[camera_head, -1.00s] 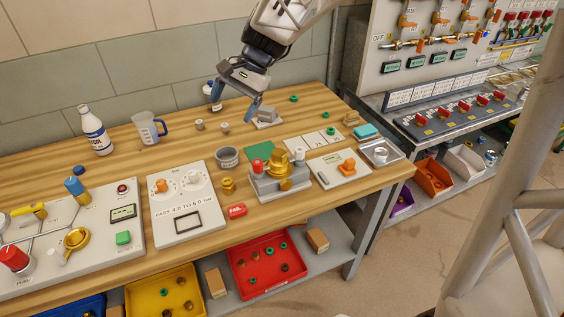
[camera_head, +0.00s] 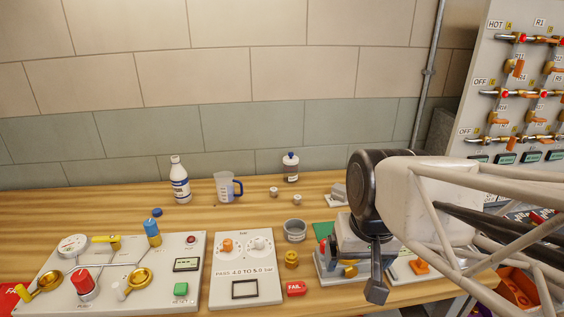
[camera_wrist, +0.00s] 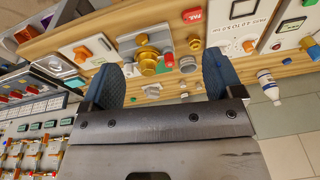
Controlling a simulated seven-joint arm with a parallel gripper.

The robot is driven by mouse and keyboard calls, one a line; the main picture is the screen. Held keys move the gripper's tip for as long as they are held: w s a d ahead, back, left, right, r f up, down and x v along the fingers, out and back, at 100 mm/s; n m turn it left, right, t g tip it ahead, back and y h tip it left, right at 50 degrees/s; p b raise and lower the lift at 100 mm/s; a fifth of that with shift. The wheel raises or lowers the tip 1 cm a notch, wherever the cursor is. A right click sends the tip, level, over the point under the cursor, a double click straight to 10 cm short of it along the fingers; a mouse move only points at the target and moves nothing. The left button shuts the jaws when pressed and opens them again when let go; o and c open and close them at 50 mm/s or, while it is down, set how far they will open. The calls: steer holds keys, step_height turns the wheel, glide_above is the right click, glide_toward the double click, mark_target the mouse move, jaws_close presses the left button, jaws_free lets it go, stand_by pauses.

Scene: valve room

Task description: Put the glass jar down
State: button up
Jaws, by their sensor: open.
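A small jar with a dark blue cap and a pale label (camera_head: 291,167) stands upright at the back of the wooden bench (camera_head: 90,212), near the wall. I cannot tell if it is glass. My gripper is open in the wrist view (camera_wrist: 161,64), with two dark blue fingers spread apart and nothing held between them. In the head view my wrist and arm are at the right, in front of the brass valve block, and the fingers are mostly hidden. The gripper is well apart from the jar.
A white bottle (camera_head: 180,182) and a measuring jug (camera_head: 227,187) stand left of the jar. Two small knobs (camera_head: 274,192) and a grey bowl (camera_head: 294,231) are in front of it. Panels line the bench's front.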

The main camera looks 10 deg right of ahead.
steer(key=shift+s+d+f+n+h, duration=0.15)
steer(key=shift+s+n, duration=0.05)
steer(key=shift+s, duration=0.3)
steer(key=shift+s+d+f+n+h, duration=0.1)
steer(key=shift+s+f+n+h, duration=0.1)
steer(key=shift+s, duration=0.3)
stand_by(0.8)
